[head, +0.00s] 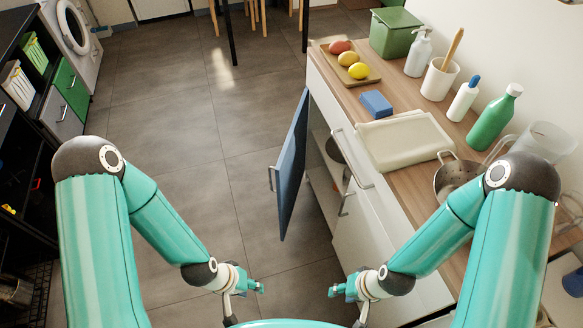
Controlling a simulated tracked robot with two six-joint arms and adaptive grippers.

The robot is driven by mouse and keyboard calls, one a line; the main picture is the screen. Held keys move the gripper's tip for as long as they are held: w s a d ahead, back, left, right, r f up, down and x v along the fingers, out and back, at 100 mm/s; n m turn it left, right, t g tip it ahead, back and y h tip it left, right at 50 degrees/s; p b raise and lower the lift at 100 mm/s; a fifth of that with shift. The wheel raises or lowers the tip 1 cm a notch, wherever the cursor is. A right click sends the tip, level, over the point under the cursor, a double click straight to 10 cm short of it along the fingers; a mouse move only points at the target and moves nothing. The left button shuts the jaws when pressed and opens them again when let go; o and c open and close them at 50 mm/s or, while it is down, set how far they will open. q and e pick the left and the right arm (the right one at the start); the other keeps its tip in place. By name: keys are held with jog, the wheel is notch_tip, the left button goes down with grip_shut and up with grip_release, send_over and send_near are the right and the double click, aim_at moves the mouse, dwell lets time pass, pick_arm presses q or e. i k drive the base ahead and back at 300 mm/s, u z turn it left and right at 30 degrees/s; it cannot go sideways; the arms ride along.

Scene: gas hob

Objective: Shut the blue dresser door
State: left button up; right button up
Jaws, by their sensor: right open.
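The blue dresser door (291,170) stands open in the middle of the head view, swung out from the white dresser (365,235) into the aisle. Its handle (271,179) is on the face turned left, close to the door's near edge. Shelves and some dark items show in the opening behind it. My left gripper (258,287) is in the lower middle, nearer to me than the door and apart from it; its jaw state is unclear. My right gripper (337,290) is open and empty, close to the dresser's near front, also apart from the door.
A dark shelf unit (20,170) and a washing machine (75,40) line the left. The tiled floor (190,130) between is clear.

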aim_at(290, 168)
jog(key=z, duration=0.05)
jog(key=k, duration=0.4)
jog(key=u, duration=0.35)
jog(key=i, duration=0.2)
jog(key=z, duration=3.15)
jog(key=k, duration=1.65)
jog(key=u, duration=1.55)
jog(key=i, duration=0.25)
jog(key=u, duration=0.45)
